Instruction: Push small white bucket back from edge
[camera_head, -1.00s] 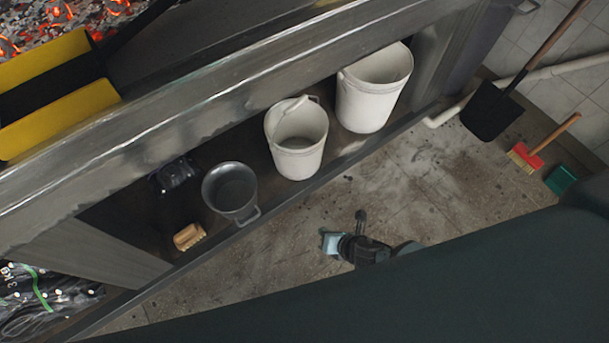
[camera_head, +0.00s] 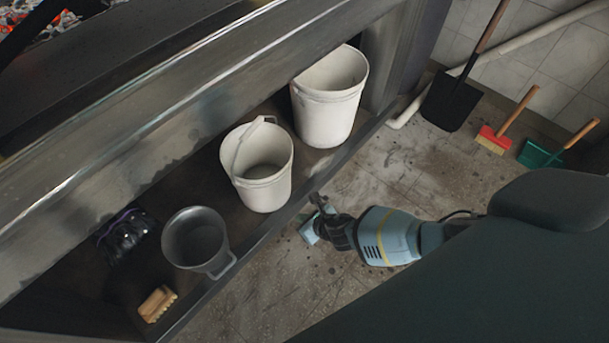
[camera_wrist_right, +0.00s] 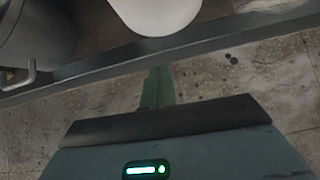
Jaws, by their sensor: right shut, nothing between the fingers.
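The small white bucket (camera_head: 262,180) stands upright on the low shelf (camera_head: 225,262), close to its front edge, with its handle raised over the rim. A larger white bucket (camera_head: 328,108) stands to its right. My right gripper (camera_head: 312,212) is shut and empty, just outside the shelf edge, a little below and right of the small bucket and apart from it. In the right wrist view the shut fingers (camera_wrist_right: 158,88) point at the shelf edge, with the base of a white bucket (camera_wrist_right: 155,15) beyond. My left gripper is not in view.
A grey metal bucket (camera_head: 196,240) with a side handle stands left on the shelf, near a brush (camera_head: 157,303) and a dark plastic-wrapped bundle (camera_head: 128,235). The counter (camera_head: 130,110) overhangs the shelf. A shovel (camera_head: 450,100) leans at the wall.

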